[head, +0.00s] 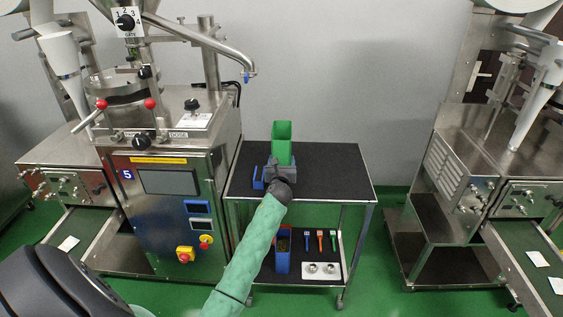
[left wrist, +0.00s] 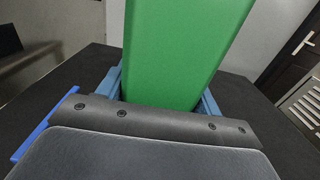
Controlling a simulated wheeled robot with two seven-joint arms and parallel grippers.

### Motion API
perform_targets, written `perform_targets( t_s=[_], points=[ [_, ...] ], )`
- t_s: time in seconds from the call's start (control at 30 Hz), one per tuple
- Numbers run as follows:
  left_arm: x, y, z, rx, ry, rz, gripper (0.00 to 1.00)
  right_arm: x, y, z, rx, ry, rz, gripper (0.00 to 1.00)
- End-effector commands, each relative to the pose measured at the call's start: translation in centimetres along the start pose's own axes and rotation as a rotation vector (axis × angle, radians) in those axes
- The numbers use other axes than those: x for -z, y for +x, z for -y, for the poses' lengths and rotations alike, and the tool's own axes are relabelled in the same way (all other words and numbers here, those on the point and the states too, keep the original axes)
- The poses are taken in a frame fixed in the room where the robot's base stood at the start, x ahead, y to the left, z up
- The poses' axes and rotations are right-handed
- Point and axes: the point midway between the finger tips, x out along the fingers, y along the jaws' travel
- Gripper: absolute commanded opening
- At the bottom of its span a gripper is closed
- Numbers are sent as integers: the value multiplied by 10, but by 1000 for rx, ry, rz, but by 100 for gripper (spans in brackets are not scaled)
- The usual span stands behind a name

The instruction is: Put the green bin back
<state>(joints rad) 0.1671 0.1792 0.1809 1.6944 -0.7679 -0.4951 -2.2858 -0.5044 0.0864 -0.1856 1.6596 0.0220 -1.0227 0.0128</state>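The green bin (head: 282,145) is upright over the black top of the cart (head: 335,165). It fills the middle of the left wrist view (left wrist: 180,55). My left gripper (head: 281,165) is at the bin's near side, with blue-grey fingers on both sides of it in the left wrist view (left wrist: 163,90). The fingers look shut on the bin. The bin's lower end is hidden behind the gripper, so I cannot tell whether it touches the cart top. A small blue holder (head: 258,179) lies on the cart top just left of the gripper. My right gripper is not in view.
A packing machine (head: 165,180) stands close left of the cart, another machine (head: 470,180) to the right past a floor gap. The lower shelf holds a blue bin (head: 283,262), several small coloured tools (head: 320,238) and a white plate (head: 320,270). The cart top's right side is clear.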

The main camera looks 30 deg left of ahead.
Motion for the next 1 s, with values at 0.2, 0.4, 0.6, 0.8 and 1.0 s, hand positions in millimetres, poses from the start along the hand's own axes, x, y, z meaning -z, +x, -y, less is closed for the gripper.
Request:
perform_targets(
  t_s=[0.2, 0.4, 0.6, 0.8, 1.0],
  points=[
    [0, 0, 0, 0, 1, 0, 87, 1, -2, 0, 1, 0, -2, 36],
    [-1, 0, 0, 0, 0, 0, 87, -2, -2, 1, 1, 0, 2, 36],
    [0, -14, 0, 1, 3, 0, 87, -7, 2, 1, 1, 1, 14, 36],
    [1, -50, 0, 1, 4, 0, 87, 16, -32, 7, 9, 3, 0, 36],
    [0, -87, 0, 1, 2, 0, 87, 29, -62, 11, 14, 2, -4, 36]
  ],
)
